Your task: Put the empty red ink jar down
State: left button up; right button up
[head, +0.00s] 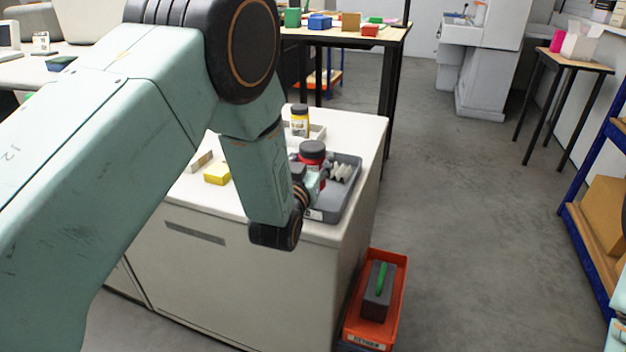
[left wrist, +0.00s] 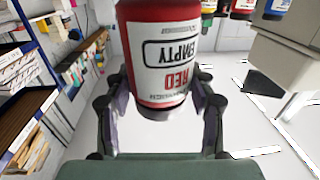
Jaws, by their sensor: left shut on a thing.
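The empty red ink jar (left wrist: 160,50) fills the upper middle of the left wrist view, its label reading "EMPTY" and "RED" upside down. My left gripper (left wrist: 162,92) is shut on it, one finger on each side. In the head view the red jar (head: 312,158) shows its black lid on top and looks upright. It appears over the back left part of a grey tray (head: 348,206) on the white cabinet. My left gripper (head: 316,181) is partly hidden behind my wrist. I cannot tell whether the jar touches anything below. My right gripper is out of view.
A yellow jar with a black lid (head: 300,125) stands behind, by a pale tray. A yellow block (head: 217,173) lies on the cabinet top (head: 232,197).

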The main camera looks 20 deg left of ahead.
pick_arm(q)
notch_tip(320, 180, down, 4)
jog(key=shift+r+b, duration=0.2)
jog(key=shift+b, duration=0.25)
jog(key=shift+w+f, duration=0.1)
jog(key=shift+f, duration=0.15)
jog(key=shift+f, duration=0.1)
jog(key=o, duration=1.2)
jog(key=shift+r, duration=0.25)
jog(key=s, duration=0.4)
jog(key=s+p, duration=0.1)
jog(key=s, duration=0.7)
jog(key=shift+s+d+f+p, duration=0.1)
jog(key=shift+d+p, duration=0.2)
jog(key=shift+p, duration=0.1)
